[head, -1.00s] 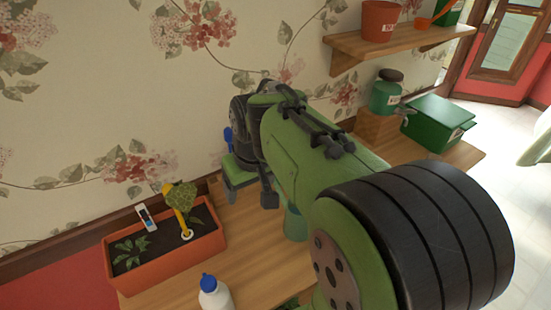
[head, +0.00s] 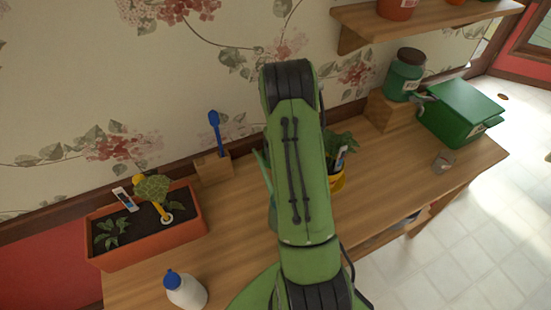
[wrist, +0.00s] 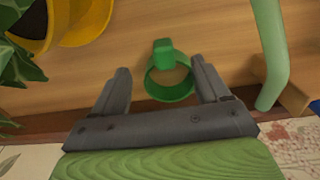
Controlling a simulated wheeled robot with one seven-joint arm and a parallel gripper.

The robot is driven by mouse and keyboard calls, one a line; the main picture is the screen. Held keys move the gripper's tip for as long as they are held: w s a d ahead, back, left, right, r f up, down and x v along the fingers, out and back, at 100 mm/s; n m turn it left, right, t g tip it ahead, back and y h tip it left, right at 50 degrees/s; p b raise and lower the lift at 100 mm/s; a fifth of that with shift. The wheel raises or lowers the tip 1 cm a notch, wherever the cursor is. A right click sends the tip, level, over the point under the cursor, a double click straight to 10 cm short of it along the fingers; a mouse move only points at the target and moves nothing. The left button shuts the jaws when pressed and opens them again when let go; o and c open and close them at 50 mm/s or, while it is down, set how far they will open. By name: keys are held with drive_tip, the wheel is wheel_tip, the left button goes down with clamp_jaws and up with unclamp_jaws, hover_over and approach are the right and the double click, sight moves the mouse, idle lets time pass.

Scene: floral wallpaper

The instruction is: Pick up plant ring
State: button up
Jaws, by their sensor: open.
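A green ring with a small square block on its rim (wrist: 168,88), which looks like the plant ring, lies on the wooden table in the wrist view. My gripper (wrist: 160,72) is open. Its two dark fingers stand on the left and right of the ring, with the ring showing in the gap between them. Nothing is gripped. I cannot tell how high the fingers are above the table. In the head view my green arm hides the gripper and the ring.
A yellow pot (wrist: 84,20) with a plant is close left of the fingers; a pale green curved tube (wrist: 270,50) is close right. In the head view, a planter box (head: 160,248), white bottle (head: 186,290) and wooden block with blue tool (head: 214,168) stand left; a green box (head: 462,112) stands right.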

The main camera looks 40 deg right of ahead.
drive_tip(key=f, duration=0.6)
drive_tip(key=shift+a, duration=0.35)
drive_tip(key=shift+r, duration=0.1)
clamp_jaws()
